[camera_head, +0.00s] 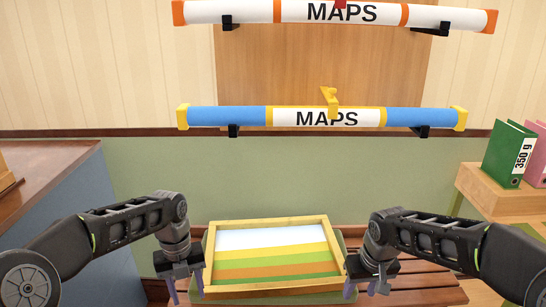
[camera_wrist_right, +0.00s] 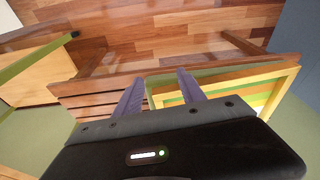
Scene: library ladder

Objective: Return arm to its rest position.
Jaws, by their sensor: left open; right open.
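My left gripper (camera_head: 184,285) hangs fingers down at the left side of a wooden-framed tray (camera_head: 322,229), with its purple fingers apart and nothing between them. My right gripper (camera_head: 364,285) hangs in the same way at the tray's right side, open and empty. In the right wrist view, the two purple fingers of the right gripper (camera_wrist_right: 157,92) are spread. One overlaps the edge of the tray's frame (camera_wrist_right: 262,72) in that view. I cannot tell whether either gripper touches the tray.
The striped tray rests on a slatted wooden bench (camera_head: 425,283). A blue MAPS tube (camera_head: 225,117) and a white MAPS tube (camera_head: 255,11) sit on wall brackets above. A green binder (camera_head: 506,152) stands on a wooden shelf (camera_head: 490,195) at right. A wooden-topped counter (camera_head: 45,180) is at left.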

